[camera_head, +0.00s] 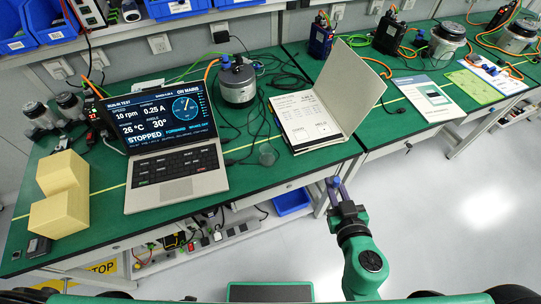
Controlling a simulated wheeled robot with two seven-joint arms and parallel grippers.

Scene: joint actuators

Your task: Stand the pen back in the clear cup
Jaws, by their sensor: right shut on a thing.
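The clear cup (267,154) stands near the front edge of the green bench, just right of the laptop and left of the open binder. It looks empty. My right gripper (335,187) is in front of the bench edge, over the floor, to the right of and nearer than the cup. It is shut on the pen, of which only a small blue part (337,182) shows at the fingertips. The rest of the pen is hidden or too small to make out. My left gripper is not in view.
An open laptop (178,178) stands left of the cup, an open binder (308,117) right of it. A grey motor (237,82) and loose cables lie behind. Yellow foam blocks (60,213) sit at the far left. The bench edge lies between gripper and cup.

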